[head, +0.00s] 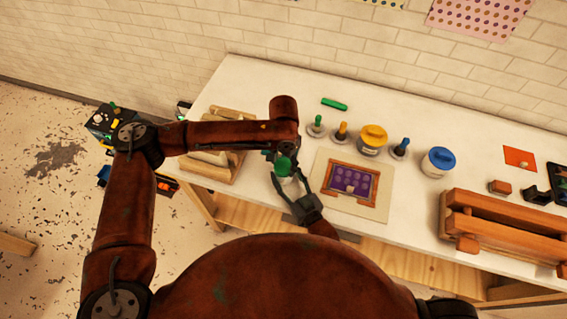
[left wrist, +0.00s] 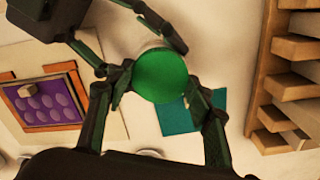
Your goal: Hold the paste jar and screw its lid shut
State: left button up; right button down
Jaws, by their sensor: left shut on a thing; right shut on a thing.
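The paste jar (head: 288,183) is a small pale jar at the front of the table, largely hidden by the grippers. Its green lid (head: 284,165) is on top and shows as a round green disc in the left wrist view (left wrist: 162,75). My left gripper (head: 277,158) comes from above, and its fingers (left wrist: 160,95) are closed on both sides of the lid. My right gripper (head: 289,188) comes from the front and is shut on the jar below the lid; its fingers also show at the top of the left wrist view (left wrist: 140,38). The lid's thread is hidden.
A wooden frame with a purple panel (head: 351,184) lies right of the jar. Behind stand a yellow-lidded jar (head: 372,139), a blue-lidded jar (head: 438,162) and several knobbed tools. Wooden racks stand left (head: 228,170) and right (head: 500,229). A teal sheet (left wrist: 182,118) lies beneath the jar.

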pick_arm(q)
jog(key=m, duration=1.2)
jog(key=o, duration=1.4)
jog(key=shift+r, duration=0.1)
notch_tip(320, 180, up, 12)
jog(key=shift+f, duration=0.15)
pick_arm(e)
jog(key=c, duration=0.8)
grip_release()
